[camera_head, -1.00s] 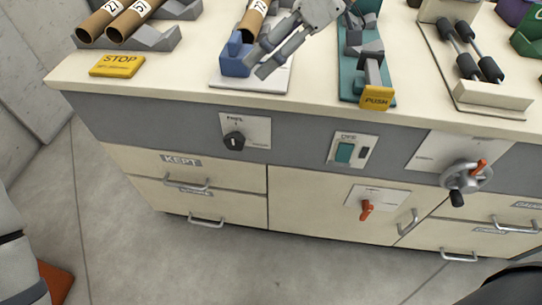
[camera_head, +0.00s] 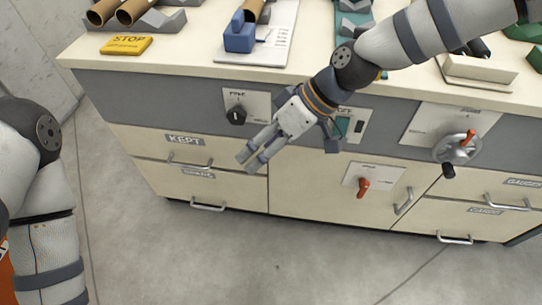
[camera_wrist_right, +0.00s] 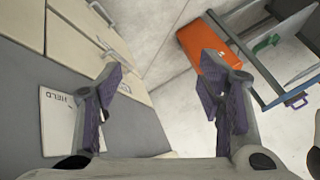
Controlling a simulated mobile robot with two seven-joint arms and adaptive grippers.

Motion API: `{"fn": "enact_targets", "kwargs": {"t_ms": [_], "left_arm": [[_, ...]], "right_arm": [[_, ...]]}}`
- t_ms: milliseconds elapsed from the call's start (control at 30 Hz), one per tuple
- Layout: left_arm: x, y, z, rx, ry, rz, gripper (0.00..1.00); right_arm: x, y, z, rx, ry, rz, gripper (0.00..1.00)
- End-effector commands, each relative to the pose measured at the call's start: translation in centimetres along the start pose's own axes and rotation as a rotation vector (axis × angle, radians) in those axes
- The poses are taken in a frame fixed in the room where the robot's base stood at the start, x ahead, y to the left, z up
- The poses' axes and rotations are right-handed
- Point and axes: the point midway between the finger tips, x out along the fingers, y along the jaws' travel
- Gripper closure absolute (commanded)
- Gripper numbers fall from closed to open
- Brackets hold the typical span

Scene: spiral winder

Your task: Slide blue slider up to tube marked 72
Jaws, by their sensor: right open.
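The blue slider (camera_head: 239,36) sits on a pale plate (camera_head: 278,42) near the front of the counter, at the top of the head view. A brown tube (camera_head: 254,9) stands right behind it, cut off by the picture edge, and its number cannot be read. My right gripper (camera_head: 251,161) is open and empty, in front of the cabinet face and below the slider. In the right wrist view its two fingers (camera_wrist_right: 166,92) are wide apart with nothing between them. My left arm shows at the left edge, but its gripper is out of view.
Two brown tubes (camera_head: 103,13) lie in grey holders behind a yellow STOP sign (camera_head: 126,45). The cabinet front has a black knob (camera_head: 236,116), an orange-handled switch (camera_head: 363,187) and a crank wheel (camera_head: 456,148). An orange object (camera_wrist_right: 209,50) lies on the floor.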

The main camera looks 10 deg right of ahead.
Motion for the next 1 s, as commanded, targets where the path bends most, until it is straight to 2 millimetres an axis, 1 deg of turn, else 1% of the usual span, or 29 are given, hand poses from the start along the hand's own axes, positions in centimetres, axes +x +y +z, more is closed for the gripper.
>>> {"fn": "enact_targets", "kwargs": {"t_ms": [100,467,533,567,667,700,767,800,867,900,967,1000], "left_arm": [[0.0,0.0,0.0,0.0,0.0,0.0,0.43],[0.0,0.0,0.0,0.0,0.0,0.0,0.43],[0.0,0.0,0.0,0.0,0.0,0.0,0.43],[0.0,0.0,0.0,0.0,0.0,0.0,0.43],[0.0,0.0,0.0,0.0,0.0,0.0,0.43],[0.0,0.0,0.0,0.0,-0.001,0.0,0.43],[0.0,0.0,0.0,0.0,-0.001,0.0,0.43],[0.0,0.0,0.0,0.0,0.0,0.0,0.43],[0.0,0.0,0.0,0.0,0.0,0.0,0.43],[0.0,0.0,0.0,0.0,0.0,0.0,0.43],[0.0,0.0,0.0,0.0,0.001,0.0,0.43],[0.0,0.0,0.0,0.0,0.001,0.0,0.43]], "right_arm": [[0.3,-0.1,0.1,0.005,-0.004,-0.001,0.38],[0.3,-0.1,0.1,0.004,-0.003,-0.001,0.38],[0.8,-0.2,0.8,0.019,-0.014,-0.003,0.38],[1.5,-0.3,1.8,0.041,-0.026,-0.004,0.38],[4.9,-0.8,7.4,0.174,-0.096,0.004,0.38],[6.2,-1.2,10.2,0.239,-0.128,0.015,0.38],[7.7,-1.7,14.2,0.333,-0.175,0.039,0.38],[8.4,-2.1,16.8,0.388,-0.204,0.057,0.38],[9.0,-2.7,20.5,0.465,-0.248,0.088,0.38],[9.2,-3.1,22.9,0.512,-0.275,0.113,0.38],[9.2,-3.8,26.3,0.575,-0.317,0.151,0.38],[9.0,-4.2,28.6,0.615,-0.344,0.181,0.38]]}}
